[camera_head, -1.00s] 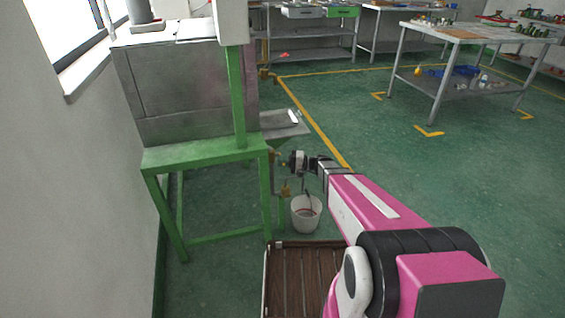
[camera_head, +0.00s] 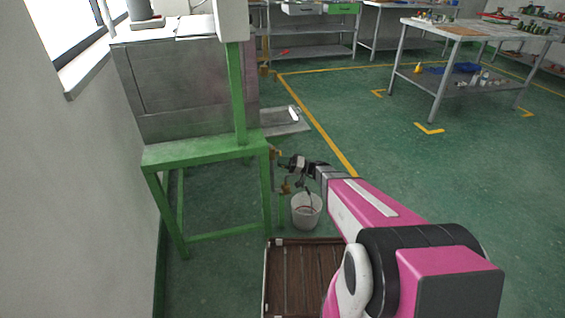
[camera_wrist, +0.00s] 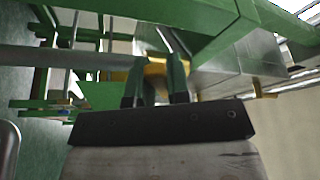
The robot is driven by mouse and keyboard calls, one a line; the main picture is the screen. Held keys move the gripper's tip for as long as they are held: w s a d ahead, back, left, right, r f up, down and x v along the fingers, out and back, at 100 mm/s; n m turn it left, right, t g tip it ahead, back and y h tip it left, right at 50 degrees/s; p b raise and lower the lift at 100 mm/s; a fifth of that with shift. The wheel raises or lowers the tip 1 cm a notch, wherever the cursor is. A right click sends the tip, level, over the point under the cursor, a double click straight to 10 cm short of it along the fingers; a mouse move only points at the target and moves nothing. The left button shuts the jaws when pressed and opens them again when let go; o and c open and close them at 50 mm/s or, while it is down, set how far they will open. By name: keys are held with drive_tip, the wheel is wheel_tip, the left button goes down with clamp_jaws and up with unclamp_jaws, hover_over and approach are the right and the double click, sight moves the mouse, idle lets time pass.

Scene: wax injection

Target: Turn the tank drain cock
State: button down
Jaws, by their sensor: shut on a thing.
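The tank (camera_head: 182,90) is a grey metal box on a green frame stand (camera_head: 205,154) at the left of the head view. Brass drain fittings (camera_head: 285,188) hang by the stand's right leg. My gripper (camera_head: 291,165) is beside them, low by that leg. In the wrist view, its two dark fingers (camera_wrist: 154,88) are shut on a yellow brass part, the drain cock (camera_wrist: 155,68). The fingers hide part of the cock, and its exact turn angle cannot be told.
A white bucket (camera_head: 306,212) stands on the floor below the fittings. A brown slatted platform (camera_head: 302,280) lies in front of the stand. A grey tray (camera_head: 285,128) is beside the tank. A work table (camera_head: 462,32) stands far right, with open green floor between.

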drive_tip(key=shift+w+f+n, duration=0.1)
drive_tip(key=shift+f+n, duration=0.1)
drive_tip(key=shift+n, duration=0.3)
drive_tip(key=c, duration=1.1)
unclamp_jaws()
drive_tip(key=v, duration=1)
drive_tip(key=shift+w+d+f, duration=0.1)
drive_tip(key=shift+d+f, duration=0.15)
drive_tip(key=shift+d, duration=0.1)
